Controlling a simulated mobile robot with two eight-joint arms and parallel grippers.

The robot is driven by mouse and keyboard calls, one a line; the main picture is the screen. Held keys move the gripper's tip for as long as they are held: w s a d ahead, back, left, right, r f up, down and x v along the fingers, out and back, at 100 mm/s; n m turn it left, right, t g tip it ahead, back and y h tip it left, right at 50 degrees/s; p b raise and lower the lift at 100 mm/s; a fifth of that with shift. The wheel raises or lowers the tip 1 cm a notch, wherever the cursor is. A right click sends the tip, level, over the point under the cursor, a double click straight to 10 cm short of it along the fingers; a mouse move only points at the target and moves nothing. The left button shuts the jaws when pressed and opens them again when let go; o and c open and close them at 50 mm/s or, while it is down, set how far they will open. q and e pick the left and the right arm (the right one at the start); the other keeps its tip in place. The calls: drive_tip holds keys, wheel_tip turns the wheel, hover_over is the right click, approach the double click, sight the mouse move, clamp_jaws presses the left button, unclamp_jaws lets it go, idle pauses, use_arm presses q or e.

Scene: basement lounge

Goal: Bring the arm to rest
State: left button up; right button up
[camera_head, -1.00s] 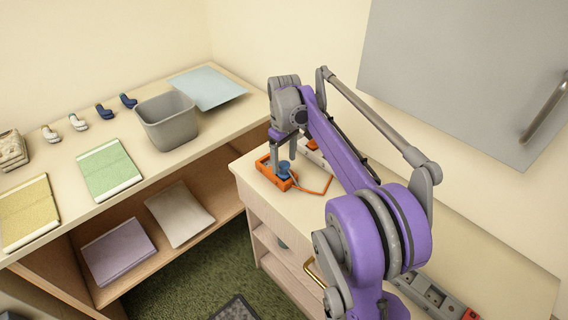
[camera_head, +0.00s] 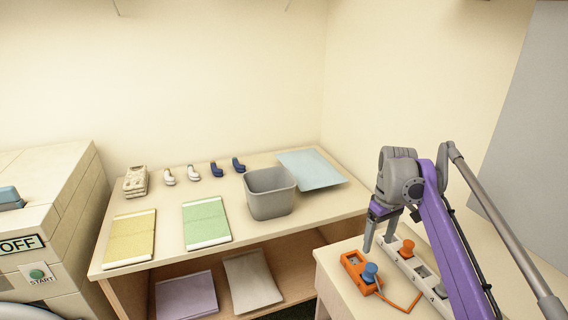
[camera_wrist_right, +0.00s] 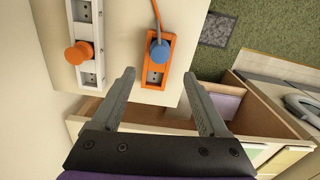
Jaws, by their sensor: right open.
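My right arm (camera_head: 446,215) comes in from the right in the head view, purple and grey. Its right gripper (camera_head: 377,246) points down above the near cabinet top, close to the orange socket block. In the right wrist view the two fingers of the right gripper (camera_wrist_right: 160,85) are apart with nothing between them. The orange block (camera_wrist_right: 153,76) with a blue plug (camera_wrist_right: 159,50) lies beyond the fingertips, apart from them. My left gripper is not in view.
A white power strip (camera_head: 422,270) with an orange plug (camera_head: 407,248) lies beside the orange block. A grey bin (camera_head: 270,195), folded cloths and small dark and white items stand on the shelf top (camera_head: 165,219). A machine with an OFF sign (camera_head: 20,244) stands at left.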

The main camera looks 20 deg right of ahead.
drive_tip(key=s+a+f+t+p, duration=0.1)
drive_tip(key=s+a+t+p, duration=0.1)
drive_tip(key=s+a, duration=0.8)
drive_tip(key=s+a+f+m+t+p, duration=0.2)
drive_tip(key=s+a+f+t, duration=0.1)
drive_tip(key=s+a+f, duration=0.6)
drive_tip(key=s+a, duration=0.2)
drive_tip(key=shift+s+f, duration=0.35)
